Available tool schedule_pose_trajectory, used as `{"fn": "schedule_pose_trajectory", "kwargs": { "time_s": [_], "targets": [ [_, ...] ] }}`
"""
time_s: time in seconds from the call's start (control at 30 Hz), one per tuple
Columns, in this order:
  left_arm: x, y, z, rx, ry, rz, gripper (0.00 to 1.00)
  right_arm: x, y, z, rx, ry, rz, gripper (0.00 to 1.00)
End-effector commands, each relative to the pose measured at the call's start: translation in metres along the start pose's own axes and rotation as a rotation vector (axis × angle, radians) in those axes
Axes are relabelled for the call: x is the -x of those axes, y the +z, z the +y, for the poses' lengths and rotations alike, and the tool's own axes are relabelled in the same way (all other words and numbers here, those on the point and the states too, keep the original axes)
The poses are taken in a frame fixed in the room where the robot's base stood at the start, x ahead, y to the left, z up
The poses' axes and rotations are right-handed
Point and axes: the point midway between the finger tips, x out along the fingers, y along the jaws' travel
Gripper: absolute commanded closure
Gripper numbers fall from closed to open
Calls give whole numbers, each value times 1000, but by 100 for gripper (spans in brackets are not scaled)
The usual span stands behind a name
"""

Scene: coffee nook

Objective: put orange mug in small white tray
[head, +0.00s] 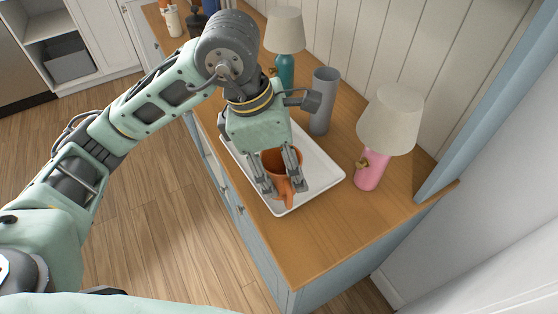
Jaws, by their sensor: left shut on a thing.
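The orange mug (281,162) is in the head view, over the near part of the small white tray (323,177). Its handle points toward the near edge of the tray. My left gripper (279,186) reaches down from above and is shut on the mug, with one finger on either side near the handle. The gripper body hides the far part of the mug. I cannot tell whether the mug's base touches the tray floor. The tray lies on the wooden counter. My right gripper is not in view.
A grey cylinder vase (322,103) stands behind the tray. A pink lamp (371,170) stands right of it and a teal lamp (285,70) behind. A white bottle (173,22) is at the far end. The counter's near right part (330,240) is clear.

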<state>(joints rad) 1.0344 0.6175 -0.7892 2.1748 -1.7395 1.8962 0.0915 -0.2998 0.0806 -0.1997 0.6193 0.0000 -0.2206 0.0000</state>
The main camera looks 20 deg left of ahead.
Motion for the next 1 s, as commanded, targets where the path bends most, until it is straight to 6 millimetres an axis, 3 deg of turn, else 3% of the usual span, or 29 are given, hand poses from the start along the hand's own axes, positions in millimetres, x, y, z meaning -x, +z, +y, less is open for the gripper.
{"fn": "schedule_pose_trajectory", "kwargs": {
  "time_s": [0.2, 0.47, 0.8, 1.0],
  "targets": [
    [0, 12, -1, 234, 67, -3, 80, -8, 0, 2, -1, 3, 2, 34],
    [-3, 16, 7, 340, 89, 1, 80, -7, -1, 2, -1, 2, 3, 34],
    [-46, 13, 80, 343, 88, 2, 80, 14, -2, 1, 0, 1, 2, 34],
    [-65, 12, 109, 337, 90, 0, 80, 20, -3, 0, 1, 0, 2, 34]
  ]
}}
